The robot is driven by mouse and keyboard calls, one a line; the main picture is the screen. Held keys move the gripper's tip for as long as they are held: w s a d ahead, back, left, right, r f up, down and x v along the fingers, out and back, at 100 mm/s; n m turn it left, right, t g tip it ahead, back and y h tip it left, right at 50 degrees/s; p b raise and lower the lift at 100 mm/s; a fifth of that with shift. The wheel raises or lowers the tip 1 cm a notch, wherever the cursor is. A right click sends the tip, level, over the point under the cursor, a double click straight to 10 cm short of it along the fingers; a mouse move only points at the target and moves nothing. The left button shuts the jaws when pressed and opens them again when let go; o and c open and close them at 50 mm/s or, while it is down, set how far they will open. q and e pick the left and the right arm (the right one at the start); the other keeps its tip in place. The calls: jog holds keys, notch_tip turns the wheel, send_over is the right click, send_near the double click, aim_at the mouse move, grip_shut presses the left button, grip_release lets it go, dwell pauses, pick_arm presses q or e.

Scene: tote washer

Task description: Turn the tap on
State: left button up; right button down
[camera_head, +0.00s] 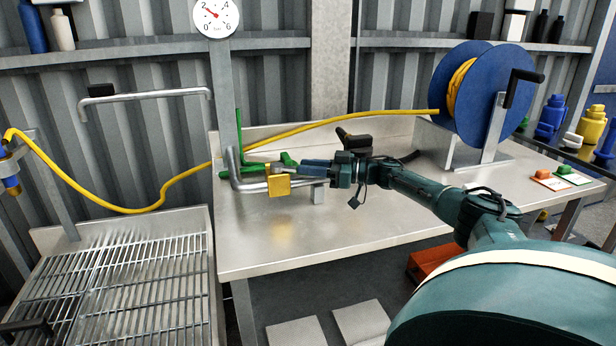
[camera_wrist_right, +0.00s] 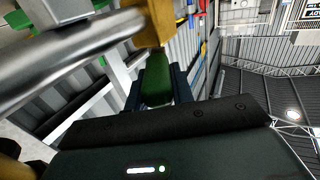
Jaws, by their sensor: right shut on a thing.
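The tap sits on a grey metal pipe (camera_head: 248,185) at the left end of the steel bench, with a yellow block (camera_head: 279,186) on the pipe. A green lever (camera_wrist_right: 157,82) lies between the two fingers of my right gripper (camera_wrist_right: 158,92), just below the yellow block (camera_wrist_right: 160,22) in the right wrist view. My right gripper (camera_head: 312,170) reaches in from the right in the head view and is shut on the lever; its fingers hide part of it there. Green parts (camera_head: 238,160) also show behind the pipe. My left gripper is not in view.
A yellow hose (camera_head: 340,118) runs above the bench from a blue reel (camera_head: 478,90). A dial gauge (camera_head: 215,16) hangs above the pipe. A metal grating (camera_head: 130,280) lies at left. The bench front (camera_head: 300,240) is clear.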

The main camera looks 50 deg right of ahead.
dwell(0.4)
jog(key=c, duration=1.2)
grip_release()
jog(key=b+v, duration=0.1)
jog(key=v, duration=1.2)
jog(key=shift+d, duration=0.2)
jog(key=shift+c, duration=0.2)
